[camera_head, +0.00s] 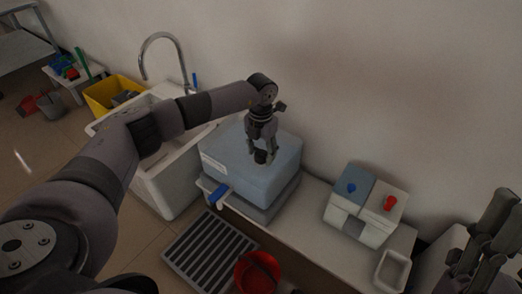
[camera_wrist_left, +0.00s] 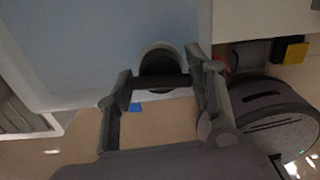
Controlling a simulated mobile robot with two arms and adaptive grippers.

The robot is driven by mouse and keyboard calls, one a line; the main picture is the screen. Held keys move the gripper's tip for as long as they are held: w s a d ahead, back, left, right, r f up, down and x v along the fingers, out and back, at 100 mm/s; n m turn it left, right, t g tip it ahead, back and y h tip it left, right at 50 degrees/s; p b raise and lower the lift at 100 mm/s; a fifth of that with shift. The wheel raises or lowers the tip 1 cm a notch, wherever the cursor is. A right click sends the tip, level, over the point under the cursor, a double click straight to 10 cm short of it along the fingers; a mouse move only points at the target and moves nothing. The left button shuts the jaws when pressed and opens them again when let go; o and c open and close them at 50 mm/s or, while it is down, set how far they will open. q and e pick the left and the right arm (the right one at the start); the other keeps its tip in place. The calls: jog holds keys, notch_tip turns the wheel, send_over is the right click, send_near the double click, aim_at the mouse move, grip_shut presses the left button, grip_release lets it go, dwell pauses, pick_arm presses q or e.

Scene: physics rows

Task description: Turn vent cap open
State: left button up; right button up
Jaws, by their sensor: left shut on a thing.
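The vent cap (camera_head: 260,157) is a small dark round cap on top of the blue-grey container (camera_head: 222,147). My left gripper (camera_head: 264,150) points down from above with its fingers around the cap and is shut on it. In the left wrist view the dark cap (camera_wrist_left: 157,59) shows between the fingers of the left gripper (camera_wrist_left: 160,72), partly hidden by them. How far the cap is turned cannot be told. My right gripper (camera_head: 490,232) is at the right edge of the head view, apart from the container, and its opening is unclear.
A blue tap handle (camera_head: 219,194) sticks out at the container's front. A sink (camera_head: 160,179) with a tall faucet stands to the left. A white dispenser (camera_head: 376,230) with blue and red knobs and a small white tray (camera_head: 392,271) are to the right. A red bucket (camera_head: 243,276) is below.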

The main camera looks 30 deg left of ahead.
pick_arm(q)
jog(key=m+p, duration=0.2)
jog(key=m, duration=0.3)
jog(key=shift+r+m, duration=0.1)
jog(key=shift+m, duration=2.1)
jog(key=m, duration=0.2)
jog(key=shift+m+p, duration=0.35)
jog(key=shift+m, duration=0.05)
jog(key=m, duration=0.3)
jog(key=shift+m, duration=0.8)
pick_arm(e)
jog(key=w+a+f+g+h, duration=0.1)
jog(key=w+f+g+h, duration=0.1)
jog(key=w+f+g, duration=0.4)
jog(key=shift+w+a+f+g, duration=0.3)
jog(key=shift+w+f+g, duration=0.15)
jog(key=shift+w, duration=1.35)
jog(key=shift+r, duration=0.1)
pick_arm(q)
jog(key=o, duration=0.8)
jog(key=shift+o, duration=0.2)
